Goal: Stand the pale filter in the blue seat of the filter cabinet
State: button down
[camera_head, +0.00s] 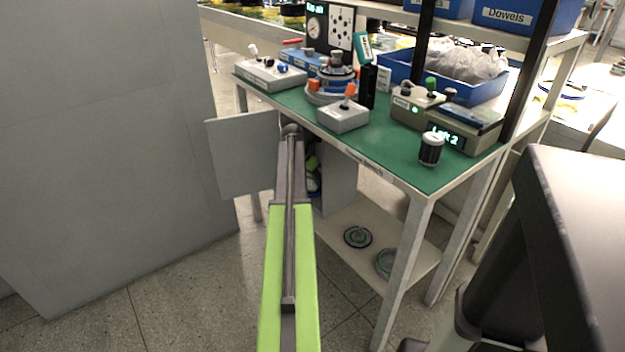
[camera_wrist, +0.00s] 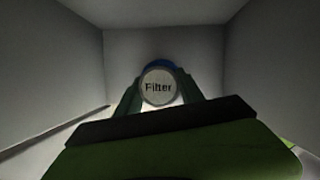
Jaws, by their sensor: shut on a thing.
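The pale filter (camera_wrist: 158,87) shows in the wrist view as a round pale end marked "Filter". My gripper (camera_wrist: 160,98) is shut on it, one green finger on each side. The blue seat (camera_wrist: 160,64) shows as a blue arc just behind and above the filter; I cannot tell whether the filter touches it. Both are inside the grey-walled filter cabinet (camera_wrist: 240,50). In the head view the cabinet (camera_head: 340,180) is under the green bench, its door (camera_head: 243,155) open to the left. My arm hides most of its inside, and the gripper is hidden there.
The green bench top (camera_head: 385,150) carries switch boxes, a dark-and-white knob (camera_head: 431,149) and a blue bin (camera_head: 480,88). A lower shelf (camera_head: 345,215) holds round parts. A large grey panel (camera_head: 110,130) stands at left. The floor (camera_head: 190,290) between is clear.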

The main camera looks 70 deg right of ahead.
jog(key=shift+b+x, duration=0.8)
jog(key=shift+x, duration=0.1)
jog(key=shift+r, duration=0.25)
jog(key=shift+f, duration=0.2)
jog(key=c, duration=0.7)
grip_release()
jog(key=shift+r, duration=0.1)
